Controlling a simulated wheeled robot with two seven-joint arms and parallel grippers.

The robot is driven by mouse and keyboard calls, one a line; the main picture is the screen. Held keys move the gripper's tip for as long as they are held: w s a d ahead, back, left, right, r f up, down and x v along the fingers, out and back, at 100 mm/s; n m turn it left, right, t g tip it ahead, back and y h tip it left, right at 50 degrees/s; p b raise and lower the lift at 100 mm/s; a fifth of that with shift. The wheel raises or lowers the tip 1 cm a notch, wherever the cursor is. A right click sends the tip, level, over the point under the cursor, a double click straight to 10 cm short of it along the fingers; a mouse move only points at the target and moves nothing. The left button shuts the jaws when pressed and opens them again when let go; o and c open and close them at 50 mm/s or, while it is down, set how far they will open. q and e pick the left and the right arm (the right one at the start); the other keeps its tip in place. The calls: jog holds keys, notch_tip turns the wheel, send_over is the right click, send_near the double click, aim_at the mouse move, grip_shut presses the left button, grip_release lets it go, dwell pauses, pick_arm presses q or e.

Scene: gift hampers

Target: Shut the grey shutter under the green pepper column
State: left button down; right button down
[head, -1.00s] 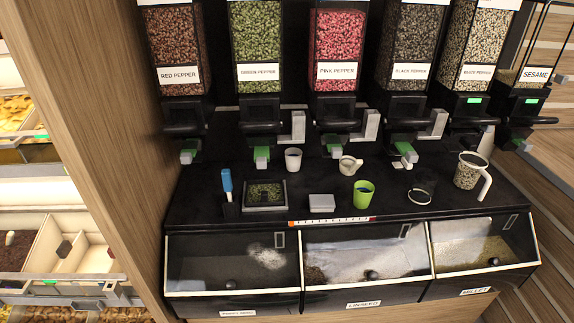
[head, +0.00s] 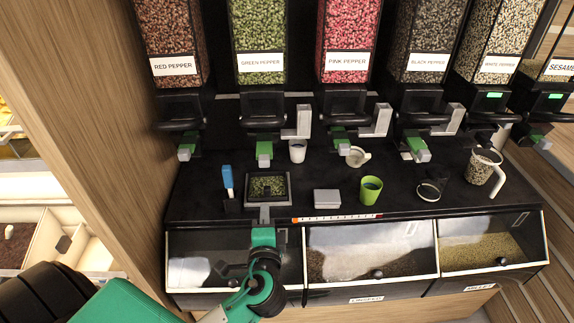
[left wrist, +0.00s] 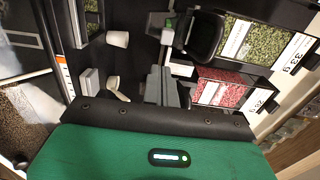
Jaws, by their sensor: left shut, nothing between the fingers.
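The green pepper column (head: 258,45) stands second from left in the head view. Under its black outlet sits a green block with a grey end (head: 264,161), and a light grey L-shaped plate (head: 303,121) stands to the right. I cannot tell which grey part is the shutter or its position. My left gripper (head: 270,211) is in front of the small tray, below and apart from that outlet; its fingertips are unclear there. In the left wrist view its grey fingers (left wrist: 166,84) are together and empty, with the column (left wrist: 254,40) beyond. My right gripper is not in view.
A tray of green peppercorns (head: 281,187) lies below the outlet. A white cup (head: 297,151), grey box (head: 327,198), green cup (head: 370,190) and blue-handled tool (head: 227,180) stand nearby. Other pepper columns flank it. Clear-lidded bins (head: 372,252) line the front.

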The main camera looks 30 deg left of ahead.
pick_arm(q)
jog(key=r, duration=0.1)
jog(key=p, duration=0.6)
send_near(265, 165)
jog(key=x, duration=0.5)
jog(key=shift+w+a+r, duration=0.1)
jog(key=shift+w+r, duration=0.1)
jog(key=shift+w, duration=0.05)
jog(key=shift+w+a+f, duration=0.1)
jog(key=shift+w+a, duration=0.2)
jog(key=shift+w, duration=0.15)
jog(key=shift+w+a+f, duration=0.1)
jog(key=b+x, duration=0.1)
jog(key=x, duration=0.3)
jog(key=shift+w, duration=0.15)
